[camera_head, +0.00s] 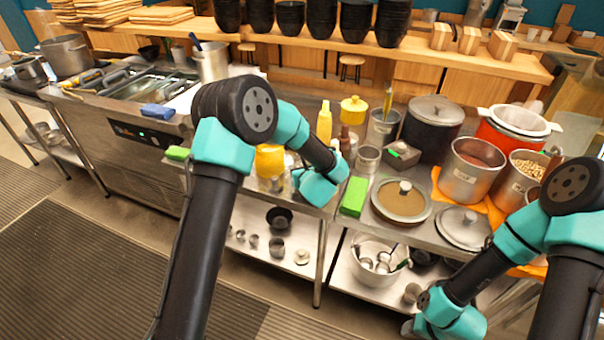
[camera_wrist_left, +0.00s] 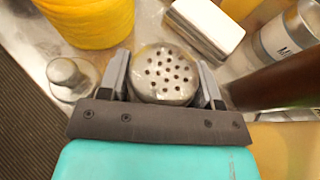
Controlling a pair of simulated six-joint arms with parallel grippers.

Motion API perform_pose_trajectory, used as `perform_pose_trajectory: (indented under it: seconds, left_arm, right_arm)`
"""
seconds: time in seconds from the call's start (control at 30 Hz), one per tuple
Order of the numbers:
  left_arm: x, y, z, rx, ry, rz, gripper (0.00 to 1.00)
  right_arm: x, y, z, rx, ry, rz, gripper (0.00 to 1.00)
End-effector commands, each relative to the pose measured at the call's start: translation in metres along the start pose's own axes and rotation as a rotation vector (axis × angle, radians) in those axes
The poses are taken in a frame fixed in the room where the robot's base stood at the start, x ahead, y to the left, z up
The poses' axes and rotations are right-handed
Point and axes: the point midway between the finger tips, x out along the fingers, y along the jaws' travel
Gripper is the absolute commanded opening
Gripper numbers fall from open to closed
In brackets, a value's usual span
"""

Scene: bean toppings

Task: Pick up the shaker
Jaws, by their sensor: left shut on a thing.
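The shaker (camera_wrist_left: 163,72) shows from above in the left wrist view as a round metal top with several holes. My left gripper (camera_wrist_left: 163,84) has a finger on each side of it and is shut on it. In the head view my left gripper (camera_head: 320,188) is low over the front of the counter, and its own body hides the shaker and the fingertips. My right gripper (camera_head: 445,322) hangs low at the bottom right of the head view, in front of the counter; its fingers cannot be made out.
Close around the shaker are a yellow container (camera_wrist_left: 95,18), a small metal piece (camera_wrist_left: 72,78), a white-topped metal box (camera_wrist_left: 205,28) and a dark brown bottle (camera_wrist_left: 275,82). A green block (camera_head: 353,197) and a lidded pan (camera_head: 401,200) stand to the right on the counter.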

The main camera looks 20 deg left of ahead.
Motion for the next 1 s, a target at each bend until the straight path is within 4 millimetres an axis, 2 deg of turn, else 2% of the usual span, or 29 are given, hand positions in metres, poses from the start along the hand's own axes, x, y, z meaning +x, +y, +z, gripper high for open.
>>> perform_pose_trajectory:
  seconds: [0.23, 0.5, 0.67, 1.0]
  left_arm:
    - [-0.003, 0.000, 0.009, -0.002, -0.002, -0.001, 0.47]
    - [-0.017, 0.000, 0.034, -0.001, -0.002, -0.002, 0.47]
    - [-0.044, 0.008, 0.024, 0.003, 0.000, -0.003, 0.47]
    - [-0.121, 0.029, 0.000, 0.003, 0.000, -0.004, 0.47]
  right_arm:
    - [0.000, 0.000, 0.000, 0.000, 0.000, 0.000, 0.43]
    - [0.000, 0.000, 0.000, 0.000, 0.000, 0.000, 0.43]
    - [0.000, 0.000, 0.000, 0.000, 0.000, 0.000, 0.43]
    - [0.000, 0.000, 0.000, 0.000, 0.000, 0.000, 0.43]
